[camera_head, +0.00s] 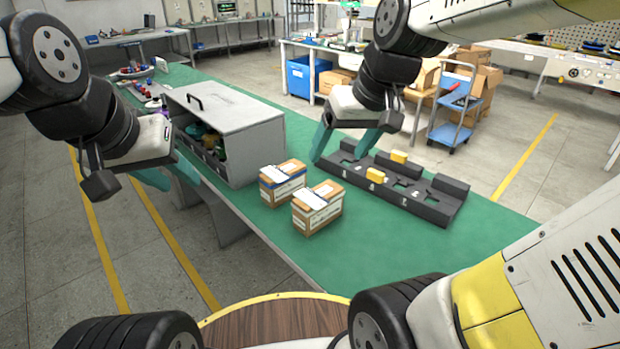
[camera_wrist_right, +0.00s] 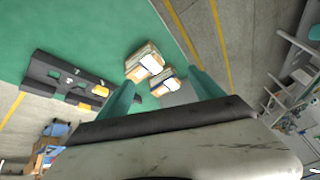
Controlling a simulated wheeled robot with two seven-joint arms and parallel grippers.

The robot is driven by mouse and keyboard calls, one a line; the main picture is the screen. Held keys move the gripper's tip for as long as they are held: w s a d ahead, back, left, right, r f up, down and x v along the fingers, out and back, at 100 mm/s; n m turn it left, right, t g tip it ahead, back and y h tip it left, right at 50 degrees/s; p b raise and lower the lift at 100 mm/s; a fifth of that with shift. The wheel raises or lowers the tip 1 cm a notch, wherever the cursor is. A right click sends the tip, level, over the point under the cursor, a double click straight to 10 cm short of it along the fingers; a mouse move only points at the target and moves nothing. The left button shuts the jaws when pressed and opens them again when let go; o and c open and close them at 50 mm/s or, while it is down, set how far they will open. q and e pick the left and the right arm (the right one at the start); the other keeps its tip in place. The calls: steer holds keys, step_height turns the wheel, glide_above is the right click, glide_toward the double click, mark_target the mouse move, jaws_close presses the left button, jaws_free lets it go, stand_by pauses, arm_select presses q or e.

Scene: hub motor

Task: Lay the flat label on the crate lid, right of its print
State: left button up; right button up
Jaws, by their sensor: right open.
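Two brown cardboard boxes stand on the green table, a nearer one (camera_head: 317,217) and a farther one (camera_head: 283,190); both also show in the right wrist view, (camera_wrist_right: 133,72) and (camera_wrist_right: 155,88). A flat white label (camera_head: 322,194) shows on top of the nearer box, and a similar white piece (camera_head: 282,173) on the farther one. Which is the task's label, I cannot tell. A grey lidded box (camera_head: 255,140) with a black handle stands behind them. My right gripper (camera_head: 343,146) is open and empty above the table, behind the boxes. My left gripper (camera_head: 170,175) looks open and empty, left of the grey box.
A black slotted tray (camera_head: 432,205) with yellow blocks (camera_head: 376,175) lies on the table right of the boxes. Small parts (camera_head: 140,88) lie at the table's far left end. Green table (camera_head: 375,240) is bare in front of the tray. A blue cart (camera_head: 452,110) stands beyond.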

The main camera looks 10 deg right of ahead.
steer(key=w+a+f+n+g+h, duration=0.1)
steer(key=w+f, duration=0.3)
steer(key=w, duration=0.2)
steer(key=w+f+n+g, duration=0.2)
steer(key=w+f, duration=0.1)
steer(key=w, duration=0.3)
steer(key=n+g+h, duration=0.2)
glide_above(311, 198)
step_height(311, 198, down, 8)
step_height(311, 198, down, 8)
steer(key=shift+f, duration=0.1)
steer(key=c, duration=1.5)
